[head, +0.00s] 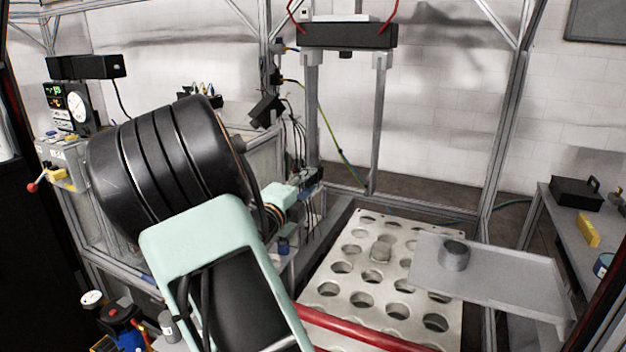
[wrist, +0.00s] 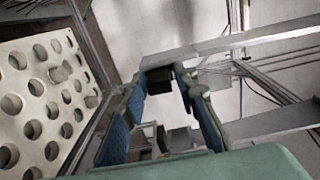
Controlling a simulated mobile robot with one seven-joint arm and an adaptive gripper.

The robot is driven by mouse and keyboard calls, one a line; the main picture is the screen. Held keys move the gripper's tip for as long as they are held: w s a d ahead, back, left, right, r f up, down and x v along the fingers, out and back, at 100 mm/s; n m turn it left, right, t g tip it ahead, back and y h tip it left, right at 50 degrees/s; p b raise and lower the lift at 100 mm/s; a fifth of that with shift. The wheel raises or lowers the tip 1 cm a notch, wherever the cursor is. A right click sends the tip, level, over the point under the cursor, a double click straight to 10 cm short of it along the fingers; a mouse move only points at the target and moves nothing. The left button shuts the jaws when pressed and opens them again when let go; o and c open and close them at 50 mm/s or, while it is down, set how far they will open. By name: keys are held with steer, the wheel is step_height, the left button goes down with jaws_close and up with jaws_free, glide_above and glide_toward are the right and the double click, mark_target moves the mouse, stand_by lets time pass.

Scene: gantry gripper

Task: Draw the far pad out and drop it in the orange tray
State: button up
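My gripper (wrist: 163,78) shows in the wrist view with its two blue-lined fingers spread apart. A dark block (wrist: 160,81) appears between the fingertips; I cannot tell whether it is the far pad, or whether it lies between the fingers or beyond them. No finger is clearly closed on it. Smaller grey blocks (wrist: 180,139) show lower down between the fingers. In the head view my own arm fills the left and middle, and my fingers cannot be made out. No pad can be identified for certain there. No orange tray is visible in either view.
A black gantry head (head: 348,36) with grey uprights below it hangs at the back. A pale perforated plate (head: 322,305) lies below. A grey shelf (head: 510,275) carrying a metal cylinder (head: 454,254) juts over it. A side bench (head: 565,215) and frame posts stand right.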

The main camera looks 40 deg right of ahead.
steer(key=shift+d+r, duration=0.15)
steer(key=shift+r, duration=0.1)
jaws_close()
steer(key=shift+p, duration=0.3)
steer(key=shift+s+a+f, duration=0.15)
steer(key=shift+s+a, duration=0.1)
steer(key=shift+a, duration=0.15)
steer(key=shift+p+v, duration=0.95)
steer(key=shift+v, duration=0.5)
steer(key=shift+p+v, duration=1)
steer(key=shift+v, duration=0.75)
steer(key=shift+w+f, duration=0.1)
steer(key=shift+f, duration=0.05)
steer(key=shift+a, duration=0.1)
steer(key=p, duration=0.4)
glide_toward(307, 183)
steer(key=shift+v, duration=2.2)
